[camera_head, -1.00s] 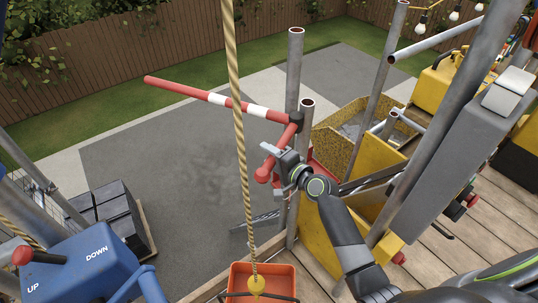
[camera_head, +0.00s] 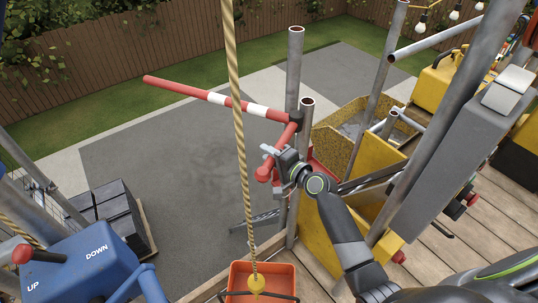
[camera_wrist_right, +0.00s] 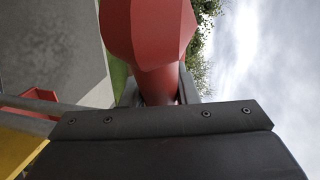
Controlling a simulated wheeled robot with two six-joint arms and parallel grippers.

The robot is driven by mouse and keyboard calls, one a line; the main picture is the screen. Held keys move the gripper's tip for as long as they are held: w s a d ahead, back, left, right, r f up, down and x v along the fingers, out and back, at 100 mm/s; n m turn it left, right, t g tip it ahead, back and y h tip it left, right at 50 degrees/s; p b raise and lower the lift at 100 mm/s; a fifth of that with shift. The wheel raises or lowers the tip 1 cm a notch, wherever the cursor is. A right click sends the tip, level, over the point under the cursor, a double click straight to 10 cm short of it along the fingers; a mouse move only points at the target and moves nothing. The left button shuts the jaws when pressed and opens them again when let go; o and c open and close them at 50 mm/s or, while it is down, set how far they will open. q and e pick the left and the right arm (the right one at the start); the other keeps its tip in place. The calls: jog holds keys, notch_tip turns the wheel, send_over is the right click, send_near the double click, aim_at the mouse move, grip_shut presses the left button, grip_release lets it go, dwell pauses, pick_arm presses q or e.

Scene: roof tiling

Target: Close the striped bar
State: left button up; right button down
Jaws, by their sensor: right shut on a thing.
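The striped bar (camera_head: 215,98) is red and white. It reaches out to the left from a pivot on a grey post, level or nearly so, over the paved ground. A short red handle with a round knob (camera_head: 263,174) comes down from the pivot end. My right gripper (camera_head: 276,157) is shut on this handle just above the knob. In the right wrist view the red knob (camera_wrist_right: 150,30) fills the top, and its stem passes between the fingers. My left gripper is not in view.
A hanging rope (camera_head: 240,130) holds an orange bucket (camera_head: 262,278) left of the post. A blue control box (camera_head: 75,268) is at lower left. A yellow hopper (camera_head: 345,130) stands behind my right forearm. Wooden decking (camera_head: 465,245) lies at right.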

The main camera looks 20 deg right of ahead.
jog(key=s+d+n+g+y+b, duration=0.1)
jog(key=b, duration=0.2)
jog(key=s+d+n+g+y+b, duration=0.1)
jog(key=s+d+n+y+b, duration=0.1)
jog(key=b, duration=0.1)
jog(key=shift+d+g+y, duration=0.3)
jog(key=c, duration=1.1)
grip_release()
